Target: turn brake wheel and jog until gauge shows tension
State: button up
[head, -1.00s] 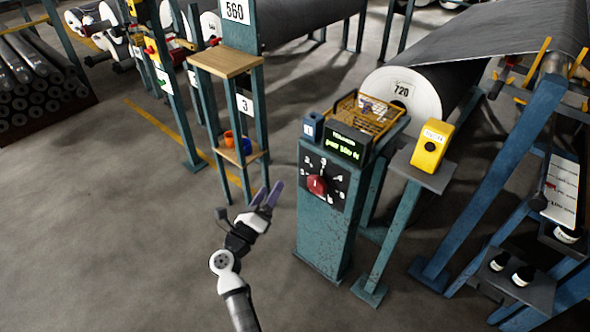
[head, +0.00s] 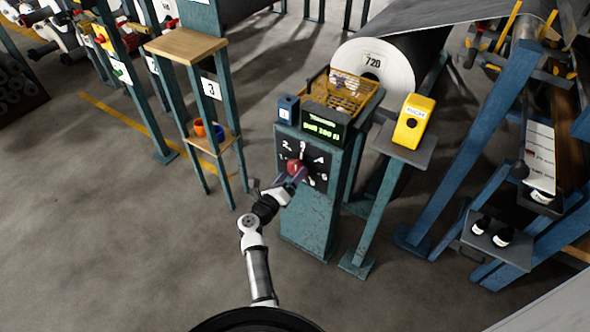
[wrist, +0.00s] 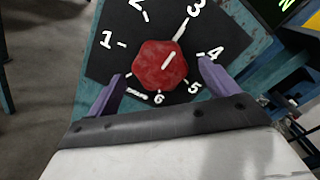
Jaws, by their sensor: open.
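The red wheel (head: 294,167) is a faceted knob on a black dial plate (head: 318,160) numbered 1 to 6, on the front of a teal pedestal (head: 308,218). In the wrist view the red wheel (wrist: 160,66) has a white mark pointing up-right towards 3. My gripper (head: 288,181) is at the dial; in the wrist view its purple fingers (wrist: 162,71) are open, one on each side of the wheel. I cannot tell whether they touch it. A display with green text (head: 323,127) tops the pedestal; its reading is too small to be sure of.
A yellow box (head: 413,121) stands on a separate post to the right. A large grey roll marked 720 (head: 373,68) lies behind. Open floor spreads left.

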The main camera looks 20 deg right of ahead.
aim_at(295, 171)
jog(key=shift+x, duration=1.65)
jog(key=shift+a, duration=0.1)
jog(key=c, duration=1)
